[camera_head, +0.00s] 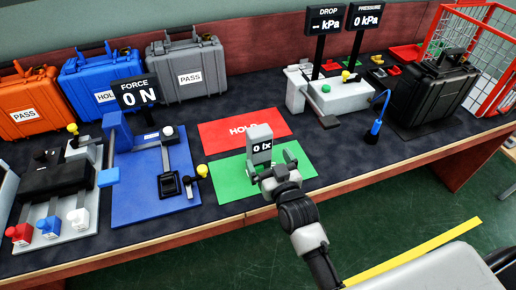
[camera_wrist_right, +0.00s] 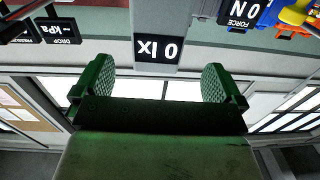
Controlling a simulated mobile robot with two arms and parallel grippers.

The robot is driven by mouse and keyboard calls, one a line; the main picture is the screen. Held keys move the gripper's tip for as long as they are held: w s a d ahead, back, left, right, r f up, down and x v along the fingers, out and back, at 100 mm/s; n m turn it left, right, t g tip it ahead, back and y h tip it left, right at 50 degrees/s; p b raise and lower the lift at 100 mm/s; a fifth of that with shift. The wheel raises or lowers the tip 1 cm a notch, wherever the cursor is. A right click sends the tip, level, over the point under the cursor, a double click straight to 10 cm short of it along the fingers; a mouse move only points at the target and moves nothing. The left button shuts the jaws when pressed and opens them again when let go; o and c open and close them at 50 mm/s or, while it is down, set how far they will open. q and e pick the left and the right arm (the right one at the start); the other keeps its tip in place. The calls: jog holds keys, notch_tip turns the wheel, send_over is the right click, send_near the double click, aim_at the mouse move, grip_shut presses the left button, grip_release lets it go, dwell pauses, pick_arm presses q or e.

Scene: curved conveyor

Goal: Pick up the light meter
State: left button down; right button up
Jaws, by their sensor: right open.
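The light meter (camera_head: 261,146) is a small grey upright device with a dark display reading "0 lx". It stands at the back of the green mat (camera_head: 236,182), at the border with the red HOLD mat (camera_head: 243,129). My right gripper (camera_head: 271,167) is open and low over the green mat, just in front of the meter. In the right wrist view the open fingers (camera_wrist_right: 156,85) are wide apart, and the upside-down display of the light meter (camera_wrist_right: 157,50) shows between and beyond them. I see no contact. My left gripper is not in view.
A blue force stand (camera_head: 150,180) with a yellow-knobbed lever is left of the mats. A grey pressure rig (camera_head: 338,97) stands behind right, with a blue probe (camera_head: 375,128) before it. Cases line the back left. The table's front edge is close to my right arm.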

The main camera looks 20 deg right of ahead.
aim_at(262, 146)
jog(key=shift+w+a, duration=0.25)
jog(key=shift+w, duration=1)
jog(key=shift+w+d, duration=0.1)
jog(key=shift+w, duration=0.5)
jog(key=w, duration=0.4)
jog(key=shift+w+r+p, duration=0.1)
jog(key=shift+w+p, duration=0.05)
jog(key=shift+p, duration=0.15)
jog(key=c, duration=1.1)
jog(key=shift+r, duration=0.1)
jog(key=shift+r, duration=0.1)
